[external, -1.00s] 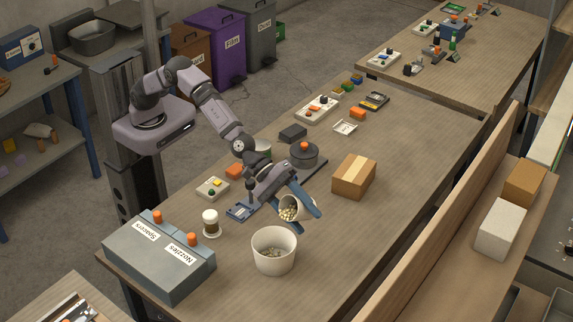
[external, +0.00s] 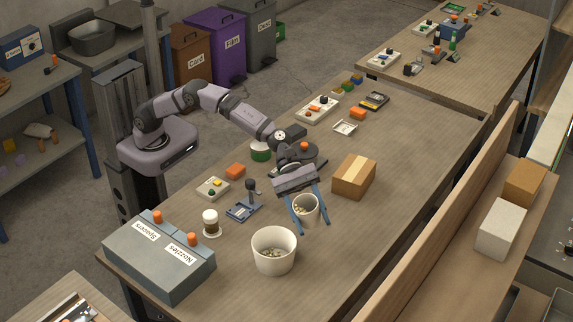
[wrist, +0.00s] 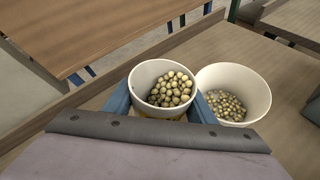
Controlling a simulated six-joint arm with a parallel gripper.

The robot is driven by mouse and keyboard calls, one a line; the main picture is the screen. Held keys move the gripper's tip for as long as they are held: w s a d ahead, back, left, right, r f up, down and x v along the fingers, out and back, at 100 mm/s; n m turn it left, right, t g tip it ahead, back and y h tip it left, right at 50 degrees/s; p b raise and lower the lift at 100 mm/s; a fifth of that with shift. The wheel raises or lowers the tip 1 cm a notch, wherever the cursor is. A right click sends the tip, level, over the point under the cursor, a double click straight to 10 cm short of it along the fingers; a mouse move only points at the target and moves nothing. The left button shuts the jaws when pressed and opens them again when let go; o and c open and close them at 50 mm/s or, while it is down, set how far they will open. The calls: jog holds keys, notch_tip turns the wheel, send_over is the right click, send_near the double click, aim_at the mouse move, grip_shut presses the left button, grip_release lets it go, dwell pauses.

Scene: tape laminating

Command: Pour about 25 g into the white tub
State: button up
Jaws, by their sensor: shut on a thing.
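The white tub (external: 274,257) stands on the bench near its front, with a layer of small pale pieces in the bottom. It also shows in the wrist view (wrist: 255,95), right of the held cup. My gripper (external: 312,226) is shut on a smaller white cup (external: 306,214), one blue finger on each side. The cup is close to upright, beyond the tub and to its right in the external view. In the wrist view the cup (wrist: 150,72) holds many round, pale olive pieces. I cannot tell whether its base touches the bench.
A grey box labelled Spacers and Nozzles (external: 158,262) stands left of the tub. A small jar (external: 211,224) and a blue stand (external: 243,210) are behind the tub. A cardboard box (external: 354,177) is right of my gripper. The bench right of the tub is clear.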

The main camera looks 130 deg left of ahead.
aim_at(316, 226)
jog(key=shift+w+a+f+n+h+b, duration=0.1)
jog(key=shift+a+f+n+h+b, duration=0.25)
jog(key=shift+f, duration=0.6)
jog(key=shift+w+a+f+n+h+b, duration=0.1)
jog(key=shift+a+f+n+h+b, duration=0.3)
jog(key=shift+f, duration=0.55)
jog(key=shift+w+a+f+n+h+b, duration=0.1)
jog(key=shift+a+f+n+h+b, duration=0.25)
jog(key=shift+f, duration=0.6)
jog(key=shift+d, duration=0.15)
notch_tip(316, 226, up, 7)
jog(key=p, duration=0.6)
notch_tip(316, 226, up, 7)
jog(key=p, duration=0.7)
jog(key=shift+r+p, duration=0.2)
jog(key=shift+p, duration=0.15)
jog(key=shift+o, duration=0.2)
notch_tip(316, 226, down, 12)
jog(key=b, duration=1.1)
jog(key=shift+r+b, duration=0.15)
jog(key=shift+b, duration=0.15)
jog(key=shift+s, duration=0.1)
jog(key=shift+r, duration=0.1)
